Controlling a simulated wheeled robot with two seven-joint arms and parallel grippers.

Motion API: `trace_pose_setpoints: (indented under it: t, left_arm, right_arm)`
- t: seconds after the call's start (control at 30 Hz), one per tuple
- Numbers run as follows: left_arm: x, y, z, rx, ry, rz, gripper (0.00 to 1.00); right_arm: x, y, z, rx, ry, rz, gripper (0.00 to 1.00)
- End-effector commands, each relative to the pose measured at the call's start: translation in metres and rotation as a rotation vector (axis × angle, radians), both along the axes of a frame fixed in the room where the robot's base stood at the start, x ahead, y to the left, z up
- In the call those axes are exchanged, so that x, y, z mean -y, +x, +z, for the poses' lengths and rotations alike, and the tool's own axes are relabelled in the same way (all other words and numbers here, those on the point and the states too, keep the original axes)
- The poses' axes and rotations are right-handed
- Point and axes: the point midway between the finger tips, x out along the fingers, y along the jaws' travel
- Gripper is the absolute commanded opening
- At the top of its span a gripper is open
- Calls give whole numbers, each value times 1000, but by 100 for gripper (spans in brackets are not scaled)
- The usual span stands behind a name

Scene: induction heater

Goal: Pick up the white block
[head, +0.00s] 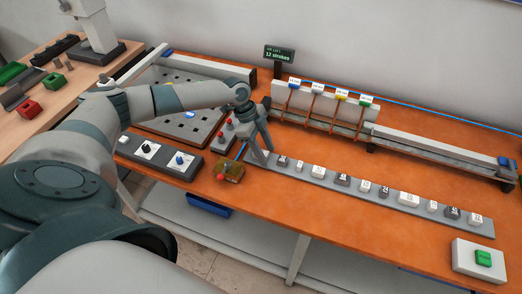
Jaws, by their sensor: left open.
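Several small white blocks, among them one (407,198) right of centre and one (475,218) at the right end, sit in a row with a few dark grey ones on a long grey strip (330,186). The frame does not tell which white block the task means. My left gripper (262,152) points down at the left end of the strip, close to the first block there (283,160). Its fingers are apart and nothing shows between them. My right gripper is out of view.
A perforated plate (165,101) with a small blue-white piece lies at the back left. A switch panel (160,155) and a small brown item (229,171) are left of the strip. A rack with coloured tags (330,104) stands behind. A green-button box (480,258) is front right.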

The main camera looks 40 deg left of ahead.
Motion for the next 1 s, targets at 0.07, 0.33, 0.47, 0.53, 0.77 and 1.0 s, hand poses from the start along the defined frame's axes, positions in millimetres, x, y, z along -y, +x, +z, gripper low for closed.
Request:
trace_pose_setpoints:
  t: [0.07,0.33,0.47,0.53,0.77,1.0]
  left_arm:
    - [0,0,0,0,0,0,44]
    - [0,0,0,0,0,0,44]
    - [0,0,0,0,0,0,25]
    - [0,0,0,0,0,0,8]
    - [0,0,1,1,-1,0,0]
    - [0,1,5,2,-1,2,0]
  right_arm:
    - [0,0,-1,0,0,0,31]
    - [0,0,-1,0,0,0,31]
    - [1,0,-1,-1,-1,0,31]
    - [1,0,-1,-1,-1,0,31]
    - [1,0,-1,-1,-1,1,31]
    - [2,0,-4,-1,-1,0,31]
